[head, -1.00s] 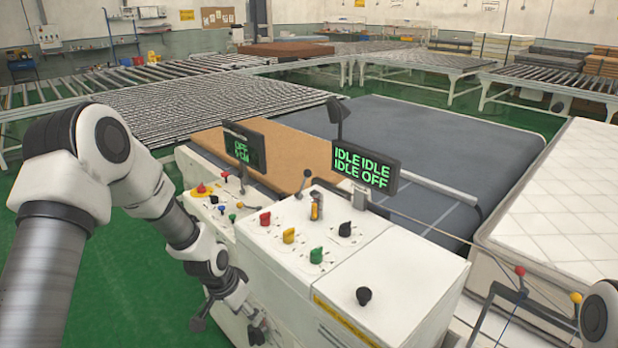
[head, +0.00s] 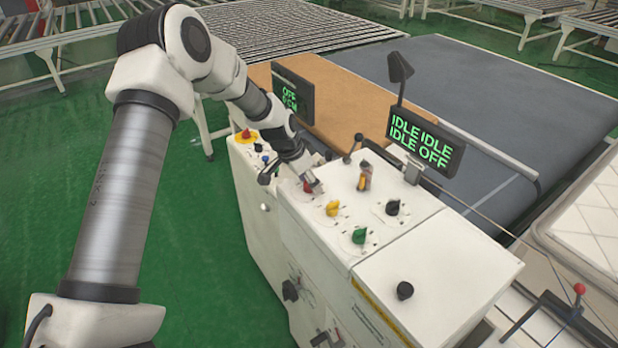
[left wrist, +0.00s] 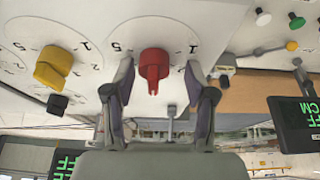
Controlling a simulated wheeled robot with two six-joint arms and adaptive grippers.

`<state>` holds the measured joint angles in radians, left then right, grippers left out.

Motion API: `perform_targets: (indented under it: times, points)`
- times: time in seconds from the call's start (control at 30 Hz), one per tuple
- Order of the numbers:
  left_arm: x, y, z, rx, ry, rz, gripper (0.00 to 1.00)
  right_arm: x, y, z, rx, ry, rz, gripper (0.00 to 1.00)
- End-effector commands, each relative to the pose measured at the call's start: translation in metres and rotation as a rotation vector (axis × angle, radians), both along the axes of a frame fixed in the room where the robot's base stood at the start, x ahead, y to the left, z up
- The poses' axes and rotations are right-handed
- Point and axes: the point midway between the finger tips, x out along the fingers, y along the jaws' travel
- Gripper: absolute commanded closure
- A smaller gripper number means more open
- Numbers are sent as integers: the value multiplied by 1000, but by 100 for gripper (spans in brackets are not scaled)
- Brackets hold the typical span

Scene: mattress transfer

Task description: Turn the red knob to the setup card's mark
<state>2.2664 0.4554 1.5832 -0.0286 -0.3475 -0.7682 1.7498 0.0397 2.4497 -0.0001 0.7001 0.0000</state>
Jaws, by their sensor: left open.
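The red knob (left wrist: 153,66) sits on a white dial on the console top, with a 5 at its left and a 1 at its right in the left wrist view. Its narrow part points down in that picture. My left gripper (left wrist: 160,82) is open, with one finger on each side of the knob and gaps between. In the head view the red knob (head: 308,187) is partly hidden by my left gripper (head: 314,183). I cannot make out a setup card. My right gripper is out of view.
A yellow knob (head: 332,208), a green knob (head: 359,235) and black knobs (head: 393,207) stand near it on the console (head: 430,270). A screen (head: 426,143) reads IDLE and OFF. A lever (head: 354,147) rises behind.

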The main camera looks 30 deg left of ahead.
Motion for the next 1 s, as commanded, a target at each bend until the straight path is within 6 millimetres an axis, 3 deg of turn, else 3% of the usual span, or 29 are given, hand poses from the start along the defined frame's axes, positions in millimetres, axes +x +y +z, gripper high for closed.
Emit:
perform_targets:
  times: [0.1, 0.27, 0.67, 1.0]
  points:
    - [0, 0, 0, 0, 0, 0, 44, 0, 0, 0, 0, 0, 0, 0]
    - [0, 0, 0, 0, 0, 0, 100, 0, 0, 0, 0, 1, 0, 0]
    - [-1, -1, -1, -1, 3, 33, 100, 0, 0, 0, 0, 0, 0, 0]
    - [-2, -2, -2, 3, 4, 219, 100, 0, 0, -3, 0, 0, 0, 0]
